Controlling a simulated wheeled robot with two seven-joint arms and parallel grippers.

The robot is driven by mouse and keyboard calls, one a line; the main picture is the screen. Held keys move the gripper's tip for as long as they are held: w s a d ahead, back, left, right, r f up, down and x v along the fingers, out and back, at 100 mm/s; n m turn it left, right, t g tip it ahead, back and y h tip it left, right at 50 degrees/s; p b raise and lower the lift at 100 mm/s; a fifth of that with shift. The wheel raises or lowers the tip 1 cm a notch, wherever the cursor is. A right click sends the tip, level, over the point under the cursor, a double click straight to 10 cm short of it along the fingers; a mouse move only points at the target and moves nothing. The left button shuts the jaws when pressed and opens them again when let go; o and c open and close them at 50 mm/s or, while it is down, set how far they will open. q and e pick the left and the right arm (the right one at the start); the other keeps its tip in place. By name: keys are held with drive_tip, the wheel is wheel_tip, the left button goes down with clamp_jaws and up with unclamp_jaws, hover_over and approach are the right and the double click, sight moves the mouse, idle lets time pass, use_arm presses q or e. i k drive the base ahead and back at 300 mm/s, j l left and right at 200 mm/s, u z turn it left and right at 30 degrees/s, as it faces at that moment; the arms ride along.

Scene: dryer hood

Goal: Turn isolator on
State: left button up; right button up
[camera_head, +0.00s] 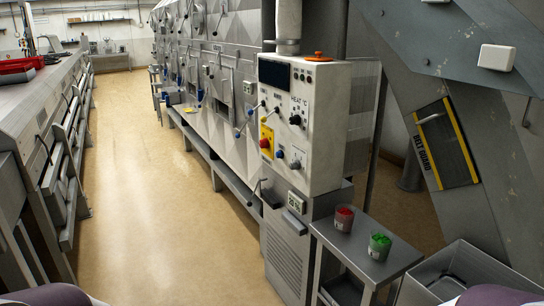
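The isolator (266,141) is a red rotary knob on a yellow plate, on the left-facing part of the white control box (320,130) right of the picture's middle. The knob's exact angle is too small to tell. Neither of my grippers is in view. Only rounded purple and white parts of my own body show at the bottom left and bottom right corners, well away from the box.
A steel side table (365,243) with a red-filled cup (344,218) and a green-filled cup (379,246) stands below right of the box. An open grey bin (465,262) is beside it. The floor aisle (165,200) on the left is clear. A belt guard panel (446,145) hangs right.

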sight(264, 144)
drive_tip(key=i+j, duration=0.45)
drive_tip(key=i, duration=0.3)
drive_tip(key=i+j+z, duration=0.15)
drive_tip(key=i+j, duration=0.25)
drive_tip(key=i, duration=0.35)
drive_tip(key=i+j, duration=0.5)
drive_tip(key=i, duration=0.2)
drive_tip(key=i+j+z, duration=0.15)
drive_tip(key=i+j, duration=0.35)
drive_tip(key=i, duration=0.25)
